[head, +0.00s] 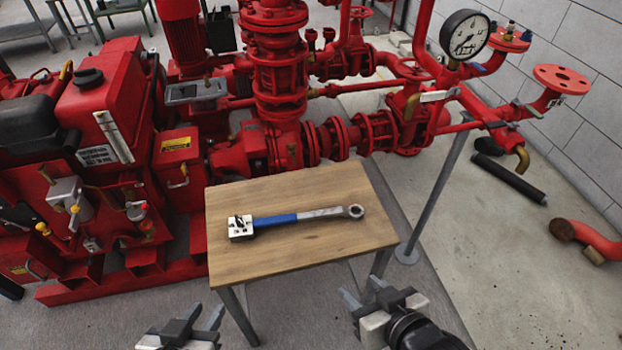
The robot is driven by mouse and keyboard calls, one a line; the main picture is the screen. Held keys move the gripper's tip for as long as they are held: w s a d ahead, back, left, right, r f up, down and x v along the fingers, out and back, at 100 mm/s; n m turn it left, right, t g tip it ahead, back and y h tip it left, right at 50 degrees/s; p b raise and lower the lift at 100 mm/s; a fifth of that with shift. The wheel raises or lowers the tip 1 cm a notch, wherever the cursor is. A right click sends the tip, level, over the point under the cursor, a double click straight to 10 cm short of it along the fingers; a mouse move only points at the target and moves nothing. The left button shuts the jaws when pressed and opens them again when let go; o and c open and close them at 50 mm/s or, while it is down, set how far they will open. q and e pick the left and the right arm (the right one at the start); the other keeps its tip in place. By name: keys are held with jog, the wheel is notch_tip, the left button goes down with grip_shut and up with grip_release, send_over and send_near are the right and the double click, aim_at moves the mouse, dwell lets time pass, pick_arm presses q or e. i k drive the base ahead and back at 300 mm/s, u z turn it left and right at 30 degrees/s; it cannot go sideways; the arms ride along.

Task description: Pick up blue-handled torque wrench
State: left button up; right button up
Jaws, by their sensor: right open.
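The blue-handled torque wrench (274,220) lies flat on a small wooden table (300,260). Its square white head with a dark marking is at the left and its ring end is at the right. My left gripper (205,318) is at the bottom edge, in front of the table and partly cut off; its two fingers are apart and empty. My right gripper (362,292) is open and empty, near the table's front right corner. Neither gripper touches the wrench.
Red pump machinery (265,150) stands close behind and left of the table. A pressure gauge (465,35) and red pipes rise at the back right. A thin grey post (435,195) stands right of the table. A black cylinder (508,178) lies on the floor. The tabletop around the wrench is clear.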

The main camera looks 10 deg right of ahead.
aim_at(236, 235)
jog(key=z, duration=2.1)
jog(key=i, duration=1.15)
jog(key=u, duration=2.55)
